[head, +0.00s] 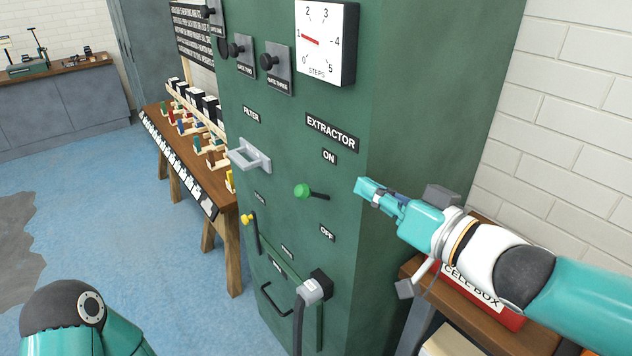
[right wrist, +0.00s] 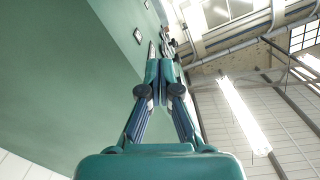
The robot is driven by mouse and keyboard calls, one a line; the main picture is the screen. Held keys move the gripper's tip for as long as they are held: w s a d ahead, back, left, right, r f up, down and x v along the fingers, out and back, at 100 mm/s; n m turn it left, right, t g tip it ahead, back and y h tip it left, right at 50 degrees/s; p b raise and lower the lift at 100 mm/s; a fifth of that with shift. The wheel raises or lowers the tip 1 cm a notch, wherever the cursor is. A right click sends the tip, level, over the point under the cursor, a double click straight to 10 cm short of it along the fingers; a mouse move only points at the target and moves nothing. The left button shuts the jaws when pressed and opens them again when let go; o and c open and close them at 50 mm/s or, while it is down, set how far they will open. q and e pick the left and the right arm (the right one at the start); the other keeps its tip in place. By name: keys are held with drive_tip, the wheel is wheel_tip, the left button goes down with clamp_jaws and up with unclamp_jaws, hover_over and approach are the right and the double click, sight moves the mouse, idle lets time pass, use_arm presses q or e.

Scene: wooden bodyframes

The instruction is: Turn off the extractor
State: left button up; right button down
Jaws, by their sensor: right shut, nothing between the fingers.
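The extractor switch is a green-knobbed lever (head: 303,190) on a short black stem, on the front of the green cabinet (head: 407,125). It sits between the ON label (head: 329,157) and the OFF label (head: 327,233), below the EXTRACTOR label (head: 332,132). The knob sticks out to the left; which setting it marks is hard to tell. My right gripper (head: 365,188) is shut and empty, just right of the lever and visibly apart from it. In the right wrist view its closed fingers (right wrist: 160,70) point up alongside the green cabinet wall. My left gripper is out of view.
A grey handle (head: 250,156) under FILTER, a yellow-knobbed lever (head: 247,219) and a grey-ended lever (head: 312,290) jut from the cabinet. A red box (head: 480,296) is on a wooden shelf beneath my right arm. A bench (head: 178,160) with several small items stands left.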

hover_over(314, 194)
drive_tip(key=v, duration=0.4)
drive_tip(key=f, duration=0.1)
drive_tip(key=a+f, duration=0.2)
drive_tip(key=f, duration=0.1)
drive_tip(key=shift+w+f, duration=0.15)
drive_tip(key=shift+w, duration=0.15)
